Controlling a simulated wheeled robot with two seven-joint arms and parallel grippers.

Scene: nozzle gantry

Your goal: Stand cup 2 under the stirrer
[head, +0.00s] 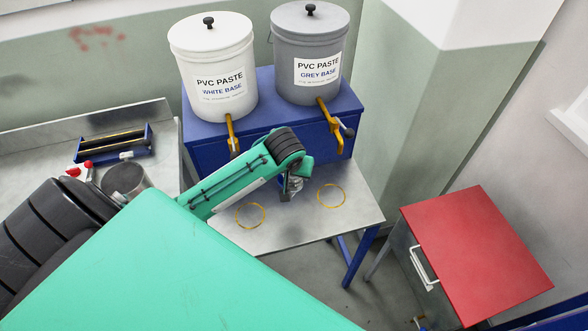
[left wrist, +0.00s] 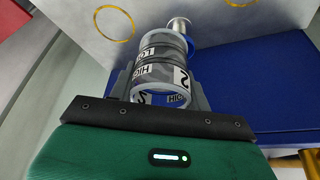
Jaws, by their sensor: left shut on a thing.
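My left gripper (head: 290,190) hangs over the steel table between the two yellow rings, in front of the blue cabinet. In the left wrist view it is shut on cup 2 (left wrist: 158,72), a grey patterned cup with "2", "HIGH" and "LOW" labels. In the head view my wrist mostly hides the cup. Whether the cup touches the table cannot be told. I cannot identify the stirrer for certain. A shiny metal piece (left wrist: 179,27) with blue beside it shows just beyond the cup in the left wrist view. My right gripper is not in view.
White (head: 220,70) and grey (head: 309,50) paste buckets stand on the blue cabinet (head: 262,80), with yellow taps (head: 333,130) in front. Yellow rings (head: 250,215) mark the steel table. A steel pot (head: 124,179) stands on the left bench. A red-topped cabinet (head: 478,255) is at right.

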